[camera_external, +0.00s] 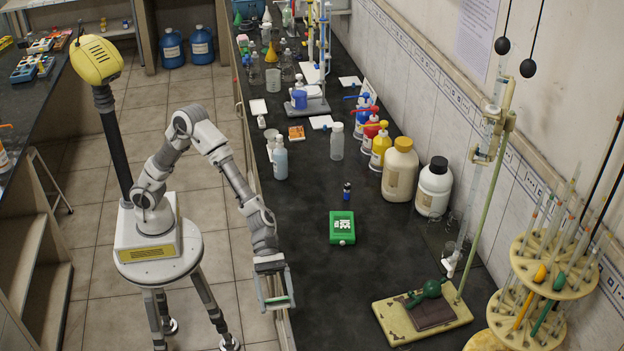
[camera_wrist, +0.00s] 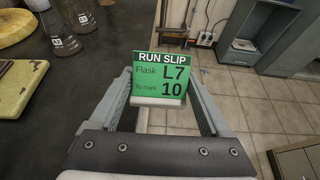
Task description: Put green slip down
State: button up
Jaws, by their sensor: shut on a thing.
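The green slip (camera_wrist: 160,75) shows in the wrist view, held in front of my fingers. Its face reads "RUN SLIP, Flask L7, To mark 10", and a pale strip runs along its lower edge. My gripper (camera_wrist: 160,103) is shut on it. In the external view my gripper (camera_external: 276,292) points down at the near-left edge of the dark bench (camera_external: 325,290), with floor tiles on its left. The slip is too small and edge-on to make out clearly there. In the wrist view the bench lies to the left of the slip and the floor to the right.
A green box (camera_external: 342,228) stands on the bench, with a small dark vial (camera_external: 347,191) behind it. A yellow stand base (camera_external: 390,323) with a green bulb is to the right. Bottles line the wall side. The bench between my gripper and the stand base is clear.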

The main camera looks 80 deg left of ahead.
jog(key=shift+s+d+f, duration=0.1)
jog(key=shift+s+d, duration=0.1)
jog(key=shift+d, duration=0.15)
jog(key=b, duration=0.1)
send_over(315, 318)
notch_tip(315, 318, down, 7)
jog(key=shift+r, duration=0.1)
jog(key=shift+f+b, duration=0.65)
jog(key=shift+f, duration=1.35)
jog(key=shift+f, duration=0.1)
